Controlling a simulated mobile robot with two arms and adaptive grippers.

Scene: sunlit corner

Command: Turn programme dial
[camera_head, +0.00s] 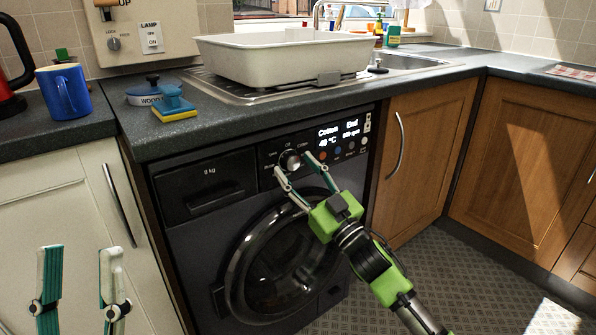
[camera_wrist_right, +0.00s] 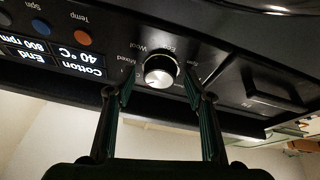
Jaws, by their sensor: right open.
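The programme dial (camera_head: 290,160) is a round silver knob on the dark washing machine's control panel. In the right wrist view the dial (camera_wrist_right: 160,70) sits between the two fingers, with printed programme names around it. My right gripper (camera_head: 294,165) is open, with one fingertip on each side of the dial. Gaps show between the dial and both fingers, so they appear not to grip it. The lit display (camera_head: 338,134) reads Cotton, End, 40 °C and 800 rpm. My left gripper (camera_head: 80,252) is open and empty, in front of the pale cupboard.
The washing machine's round door (camera_head: 275,262) is shut, below my right gripper. The worktop above holds a white basin (camera_head: 285,62), a blue mug (camera_head: 64,92) and a sponge (camera_head: 174,112). A wooden cupboard (camera_head: 425,150) stands to the right. Floor (camera_head: 440,280) is clear at the right.

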